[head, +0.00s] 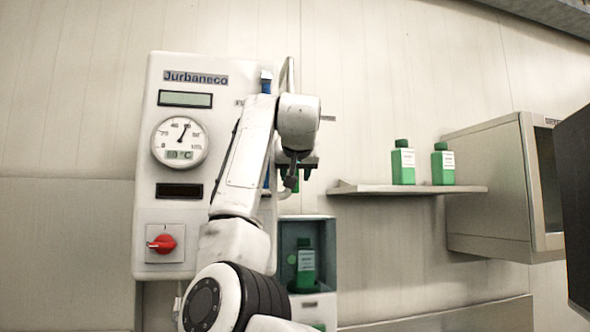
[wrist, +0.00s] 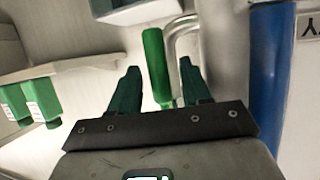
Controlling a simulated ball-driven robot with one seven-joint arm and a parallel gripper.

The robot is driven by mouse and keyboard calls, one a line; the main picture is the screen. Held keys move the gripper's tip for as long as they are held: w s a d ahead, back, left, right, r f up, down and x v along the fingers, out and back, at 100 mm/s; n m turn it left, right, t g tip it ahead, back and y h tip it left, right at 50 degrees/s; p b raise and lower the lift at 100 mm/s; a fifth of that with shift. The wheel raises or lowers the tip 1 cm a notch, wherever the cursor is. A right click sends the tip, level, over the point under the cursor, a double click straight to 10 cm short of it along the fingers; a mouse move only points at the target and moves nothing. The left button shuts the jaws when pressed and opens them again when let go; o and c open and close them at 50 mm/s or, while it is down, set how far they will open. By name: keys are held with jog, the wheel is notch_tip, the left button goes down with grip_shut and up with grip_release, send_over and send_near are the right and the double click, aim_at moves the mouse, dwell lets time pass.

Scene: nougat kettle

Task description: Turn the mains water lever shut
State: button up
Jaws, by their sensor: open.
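The lever, a long green grip (wrist: 153,45), shows in the wrist view beside a bent bare metal pipe (wrist: 172,28). A blue pipe (wrist: 268,75) runs to the right of it. My gripper (wrist: 158,68) is open, and its two dark green fingers stand on either side of the green grip in the picture. Whether either finger touches it, I cannot tell. In the head view my gripper (head: 297,174) is at the right edge of the white panel (head: 222,115). A small bit of green (head: 295,186) shows just below it; my arm hides most of the pipework there.
The panel carries a round gauge (head: 180,141) and a red rotary switch (head: 162,243). An open niche with a green bottle (head: 306,262) is below my gripper. A shelf (head: 410,189) with two green bottles and a metal cabinet (head: 490,185) are to the right.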

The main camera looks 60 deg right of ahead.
jog(key=shift+w+d+f, duration=0.25)
jog(key=shift+d, duration=0.1)
grip_shut()
dwell(0.3)
